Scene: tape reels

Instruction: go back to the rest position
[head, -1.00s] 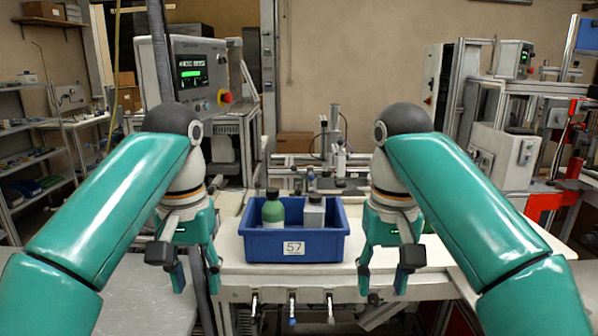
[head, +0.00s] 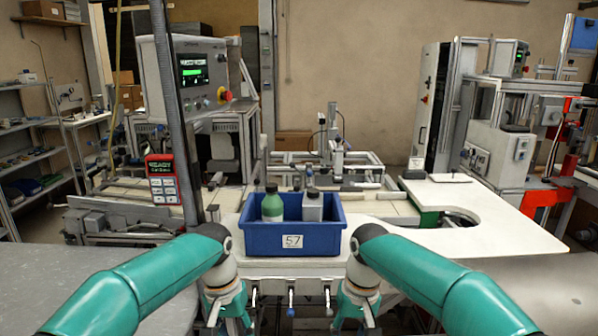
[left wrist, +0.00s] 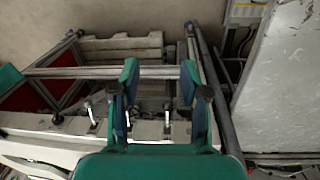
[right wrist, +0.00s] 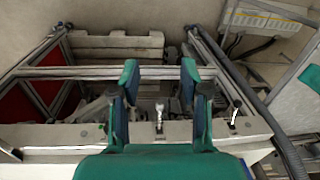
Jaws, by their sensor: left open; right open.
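A blue bin (head: 292,241) labelled 57 stands on the white table in the head view. It holds a green bottle (head: 272,206) with a dark cap and a grey bottle (head: 312,207). My left gripper (head: 232,328) is low in front of the table, left of the bin, with its tips cut off by the frame edge. In the left wrist view (left wrist: 160,85) its fingers are apart and empty. My right gripper (head: 355,326) is likewise low, right of the bin. In the right wrist view (right wrist: 160,85) its fingers are apart and empty.
The white table (head: 480,215) extends to the right, with bare room there. Several small levers (head: 291,300) stick out along its front edge. A red handheld box (head: 162,180) is beside a dark post at the left. A grey surface (head: 60,270) lies at the front left.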

